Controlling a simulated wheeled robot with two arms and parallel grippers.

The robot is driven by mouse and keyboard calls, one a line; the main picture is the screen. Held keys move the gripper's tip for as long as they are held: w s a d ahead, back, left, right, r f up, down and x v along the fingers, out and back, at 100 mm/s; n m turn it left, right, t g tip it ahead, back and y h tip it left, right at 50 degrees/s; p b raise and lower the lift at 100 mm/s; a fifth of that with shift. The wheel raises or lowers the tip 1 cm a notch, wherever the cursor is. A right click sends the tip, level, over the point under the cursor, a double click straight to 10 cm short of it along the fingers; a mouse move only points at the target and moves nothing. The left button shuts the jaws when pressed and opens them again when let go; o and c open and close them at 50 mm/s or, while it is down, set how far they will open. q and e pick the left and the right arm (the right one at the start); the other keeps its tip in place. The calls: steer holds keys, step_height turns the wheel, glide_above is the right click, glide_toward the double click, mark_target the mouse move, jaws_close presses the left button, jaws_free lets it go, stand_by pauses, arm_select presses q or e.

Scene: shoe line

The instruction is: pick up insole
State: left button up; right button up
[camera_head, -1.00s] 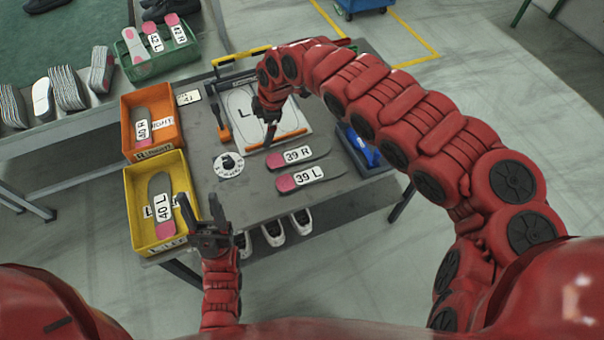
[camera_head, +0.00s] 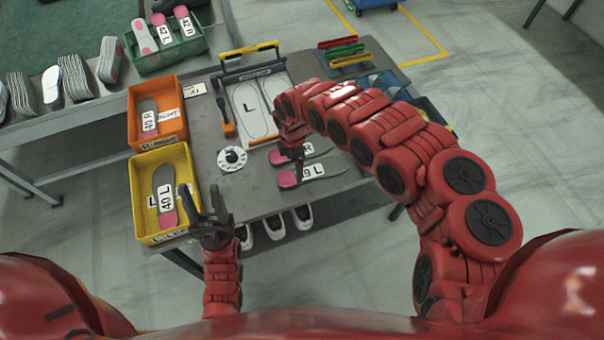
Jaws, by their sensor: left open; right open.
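Two insoles with pink heels lie on the grey table. The nearer one, the 39 L insole (camera_head: 325,171), has its label partly covered by my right gripper. The farther one, the 39 R insole (camera_head: 321,150), is also partly hidden by it. My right gripper (camera_head: 299,178) is open and points down over the pink ends of these insoles; I cannot tell if it touches them. My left gripper (camera_head: 213,205) is open and empty at the table's near edge, beside the yellow bin (camera_head: 184,157). A 40 L insole (camera_head: 164,190) lies in the yellow bin.
An orange bin (camera_head: 173,84) holds a 40 R insole (camera_head: 149,115). A board with an insole outline marked L (camera_head: 254,110) and a round white dial (camera_head: 232,159) are on the table. A green crate (camera_head: 172,57) stands behind. White shoes (camera_head: 275,226) sit below the near edge.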

mark_target(294, 176)
steer(key=f, duration=0.2)
steer(key=f+p, duration=0.1)
steer(key=f, duration=0.1)
steer(key=shift+s+a+f, duration=0.1)
steer(key=shift+s+a, duration=0.05)
steer(key=shift+a, duration=0.05)
steer(key=shift+d+f, duration=0.2)
steer(key=shift+f, duration=0.3)
steer(key=c, duration=1.3)
steer(key=shift+o, duration=0.2)
steer(key=shift+r, duration=0.1)
